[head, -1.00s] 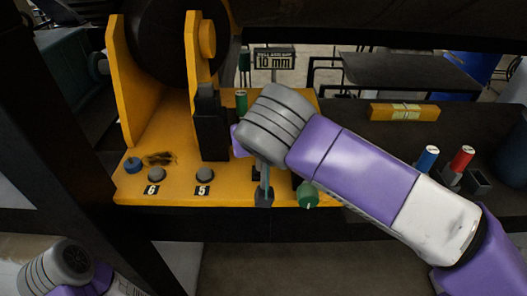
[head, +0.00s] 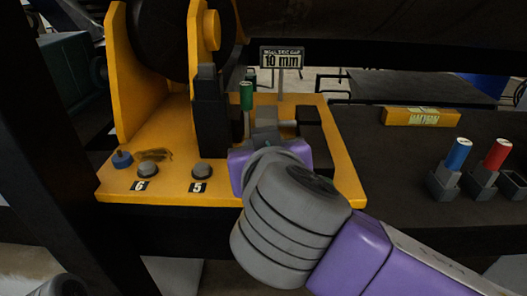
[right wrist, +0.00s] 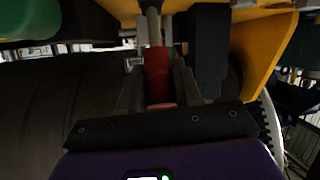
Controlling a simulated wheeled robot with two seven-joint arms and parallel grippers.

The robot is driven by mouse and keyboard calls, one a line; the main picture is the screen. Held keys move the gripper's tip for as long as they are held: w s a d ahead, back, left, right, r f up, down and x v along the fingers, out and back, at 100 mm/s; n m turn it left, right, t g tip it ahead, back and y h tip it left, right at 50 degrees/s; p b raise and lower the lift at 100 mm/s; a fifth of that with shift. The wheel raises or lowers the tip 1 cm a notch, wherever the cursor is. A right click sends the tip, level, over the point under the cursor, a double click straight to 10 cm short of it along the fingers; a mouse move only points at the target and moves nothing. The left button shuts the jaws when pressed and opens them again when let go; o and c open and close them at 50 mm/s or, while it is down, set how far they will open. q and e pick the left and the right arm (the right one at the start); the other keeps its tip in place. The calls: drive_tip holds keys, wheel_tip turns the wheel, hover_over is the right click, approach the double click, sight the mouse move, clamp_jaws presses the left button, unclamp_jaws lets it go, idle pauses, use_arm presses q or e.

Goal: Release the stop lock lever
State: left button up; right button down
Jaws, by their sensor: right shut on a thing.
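In the right wrist view a lever with a red grip (right wrist: 158,78) on a grey rod lies between the fingers of my right gripper (right wrist: 160,92). The gripper is shut on the red grip. In the head view my right gripper (head: 268,130) is over the right part of the yellow machine base (head: 330,150). My purple and grey wrist covers the front of that part, so the lever cannot be made out there. A green handle (head: 246,96) stands upright just behind the gripper. My left gripper is out of view; only a bit of my left arm shows at the bottom left.
A "10 mm" sign (head: 282,60) stands behind the gripper. A black upright block (head: 210,120) is close on its left. Buttons 6 (head: 148,169) and 5 (head: 202,171) are at the front left. Blue (head: 458,155) and red (head: 497,154) handles stand on the right bench.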

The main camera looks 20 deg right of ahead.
drive_tip(key=shift+f, duration=0.2)
drive_tip(key=c, duration=0.8)
unclamp_jaws()
drive_tip(key=shift+s+r, duration=0.1)
drive_tip(key=shift+c, duration=0.2)
drive_tip(key=p+v, duration=0.1)
drive_tip(key=v, duration=0.6)
drive_tip(key=shift+s+p, duration=0.25)
drive_tip(key=shift+p, duration=0.1)
drive_tip(key=shift+a, duration=0.15)
